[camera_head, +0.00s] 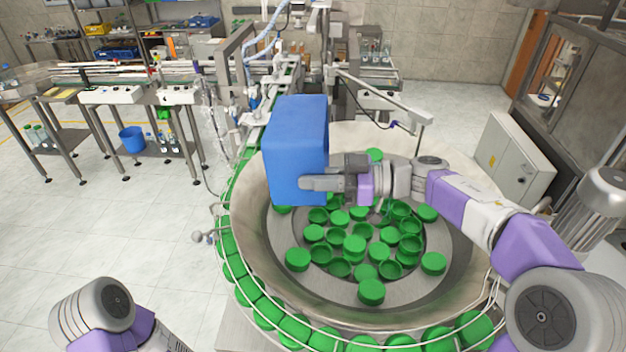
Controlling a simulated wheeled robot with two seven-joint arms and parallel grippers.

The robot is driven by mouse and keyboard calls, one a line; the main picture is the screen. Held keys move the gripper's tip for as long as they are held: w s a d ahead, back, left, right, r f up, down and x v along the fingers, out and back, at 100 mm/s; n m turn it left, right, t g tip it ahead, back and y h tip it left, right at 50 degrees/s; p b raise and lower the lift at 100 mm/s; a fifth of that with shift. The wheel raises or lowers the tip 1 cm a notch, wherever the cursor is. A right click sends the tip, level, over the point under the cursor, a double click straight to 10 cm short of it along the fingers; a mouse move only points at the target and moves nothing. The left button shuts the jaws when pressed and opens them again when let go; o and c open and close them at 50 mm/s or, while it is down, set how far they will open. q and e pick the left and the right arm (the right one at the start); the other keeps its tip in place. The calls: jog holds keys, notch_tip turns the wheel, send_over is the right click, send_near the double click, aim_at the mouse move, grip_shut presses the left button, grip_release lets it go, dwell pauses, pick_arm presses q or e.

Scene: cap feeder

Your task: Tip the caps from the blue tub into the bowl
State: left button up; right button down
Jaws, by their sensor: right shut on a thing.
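The blue tub (297,150) is above the left side of the metal bowl (452,270), tipped on its side. Its inside is hidden from this view. Several green caps (354,244) lie spread over the bowl floor below it. My right gripper (322,184) is shut on the blue tub at its lower right, with the right arm reaching in from the right over the bowl. My left arm shows only as a stub at the lower left, and its gripper is out of view.
A guide rail with more green caps (293,330) runs around the bowl's outside. A thin metal arm with a cable (385,95) hangs over the bowl's back. A grey cabinet (515,165) stands at right. Benches (125,95) stand at left, with open floor before them.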

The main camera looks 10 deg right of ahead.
dwell(0.6)
jog(key=shift+y+b, duration=0.4)
jog(key=shift+b, duration=0.2)
jog(key=shift+r, duration=0.2)
jog(key=shift+y+b, duration=0.3)
jog(key=shift+b, duration=0.05)
jog(key=shift+b, duration=0.35)
jog(key=shift+r+t+y+b, duration=0.15)
jog(key=shift+t+y+b, duration=0.15)
jog(key=shift+y+b, duration=0.15)
jog(key=shift+r, duration=0.1)
